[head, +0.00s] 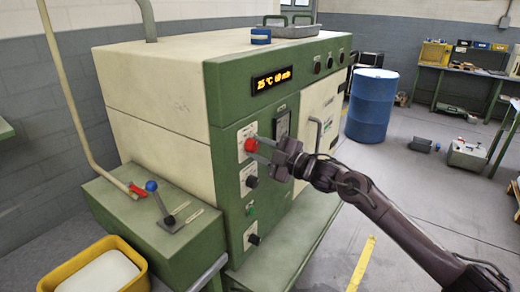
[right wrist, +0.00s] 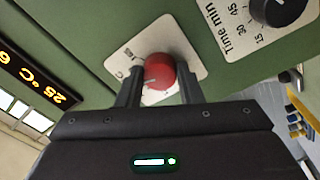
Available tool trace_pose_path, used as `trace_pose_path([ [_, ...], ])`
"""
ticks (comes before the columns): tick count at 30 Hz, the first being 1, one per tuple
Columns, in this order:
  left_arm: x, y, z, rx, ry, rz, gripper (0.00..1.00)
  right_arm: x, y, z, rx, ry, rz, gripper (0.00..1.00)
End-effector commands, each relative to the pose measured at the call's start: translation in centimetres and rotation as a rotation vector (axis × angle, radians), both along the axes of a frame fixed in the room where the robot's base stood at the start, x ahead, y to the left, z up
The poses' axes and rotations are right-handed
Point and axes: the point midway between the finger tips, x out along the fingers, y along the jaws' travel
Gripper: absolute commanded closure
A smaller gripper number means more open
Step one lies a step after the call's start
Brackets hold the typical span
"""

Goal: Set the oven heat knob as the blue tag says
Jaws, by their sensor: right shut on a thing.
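The red heat knob (head: 250,145) is on a white plate on the green front of the oven (head: 160,92). In the right wrist view the knob (right wrist: 160,71) sits between the two fingers of my right gripper (right wrist: 159,86), which is shut on it. A pale pointer line shows on the knob, but the scale marks are too small to read. In the head view my right gripper (head: 262,147) reaches in from the right. An amber display (head: 272,82) seems to read 25 °C. I cannot make out a blue tag with readable writing. My left gripper is not in view.
A black time knob (right wrist: 282,8) is beside the red one, and another black knob (head: 253,240) is lower. A blue-tipped lever (head: 152,187) stands on the left green box. A yellow bin (head: 95,252) and a blue drum (head: 371,106) stand on the floor.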

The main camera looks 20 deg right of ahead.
Motion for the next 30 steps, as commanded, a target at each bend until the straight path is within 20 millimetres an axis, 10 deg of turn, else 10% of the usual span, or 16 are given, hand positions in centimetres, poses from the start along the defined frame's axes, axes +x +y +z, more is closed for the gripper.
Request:
trace_pose_path([
  [1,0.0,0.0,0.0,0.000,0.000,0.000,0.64,0.0,0.0,-0.1,-0.001,0.001,0.000,0.90],
  [2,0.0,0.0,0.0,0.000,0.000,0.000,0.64,0.0,0.0,-0.1,-0.001,0.001,0.000,0.64],
  [6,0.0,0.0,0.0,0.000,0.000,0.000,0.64,0.0,0.0,-0.1,-0.001,0.001,0.000,0.46],
  [17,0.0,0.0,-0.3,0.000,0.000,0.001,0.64,-0.4,-0.4,-0.3,-0.001,0.000,-0.002,0.45],
  [30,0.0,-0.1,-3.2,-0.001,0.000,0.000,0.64,-5.5,-4.5,-0.9,-0.004,0.001,-0.002,0.45],
])
